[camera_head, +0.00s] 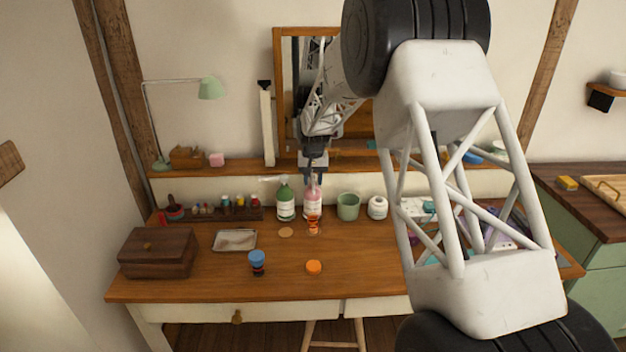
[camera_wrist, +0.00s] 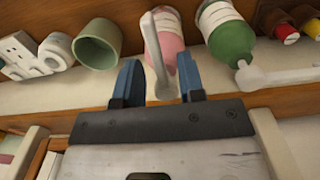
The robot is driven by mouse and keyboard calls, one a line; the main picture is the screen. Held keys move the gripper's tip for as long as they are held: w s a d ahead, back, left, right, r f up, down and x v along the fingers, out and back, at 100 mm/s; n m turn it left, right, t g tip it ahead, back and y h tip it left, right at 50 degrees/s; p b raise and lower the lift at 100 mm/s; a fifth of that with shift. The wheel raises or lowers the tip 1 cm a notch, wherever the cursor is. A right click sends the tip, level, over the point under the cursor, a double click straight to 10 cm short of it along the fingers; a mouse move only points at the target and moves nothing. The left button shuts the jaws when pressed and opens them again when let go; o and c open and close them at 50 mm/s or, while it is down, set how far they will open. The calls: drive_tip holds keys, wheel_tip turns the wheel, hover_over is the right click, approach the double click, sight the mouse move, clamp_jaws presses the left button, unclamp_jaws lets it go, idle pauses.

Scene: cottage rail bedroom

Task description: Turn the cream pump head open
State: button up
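A pink bottle (camera_head: 312,203) with a pale pump head stands at the back of the desk; it also shows in the wrist view (camera_wrist: 172,42). Its cream-white pump head (camera_wrist: 156,55) has a long spout. My gripper (camera_head: 314,180) is above this bottle. In the wrist view my gripper's two blue fingers (camera_wrist: 158,64) are apart, one on each side of the spout, with visible gaps. A green bottle (camera_head: 285,203) with a white pump head stands beside it, its spout pointing left in the head view. The fingertips are small and partly hidden in the head view.
A green cup (camera_head: 348,206) and a white jar (camera_head: 377,208) stand right of the pink bottle. A shelf ledge (camera_head: 235,170) and mirror are behind. A small hourglass-like orange item (camera_head: 313,224) stands just in front.

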sight(313, 182)
drive_tip(key=shift+r, duration=3.95)
drive_tip(key=shift+s+d+r, duration=0.15)
drive_tip(key=shift+s+r, duration=0.15)
drive_tip(key=shift+s, duration=0.05)
drive_tip(key=s+d+r, duration=0.3)
drive_tip(key=s+r, duration=0.2)
drive_tip(key=s, duration=0.5)
drive_tip(key=s+d+r+t, duration=0.1)
drive_tip(key=s+d+r, duration=0.25)
drive_tip(key=s, duration=0.55)
drive_tip(key=s+d+r, duration=0.2)
drive_tip(key=s+r, duration=0.3)
drive_tip(key=s, duration=0.5)
drive_tip(key=s+d+f, duration=0.2)
drive_tip(key=s, duration=1.2)
drive_tip(key=s+d+f+t, duration=0.1)
drive_tip(key=s+d+f, duration=0.1)
drive_tip(key=s, duration=1.3)
drive_tip(key=shift+s+d+t, duration=0.3)
drive_tip(key=shift+d, duration=0.05)
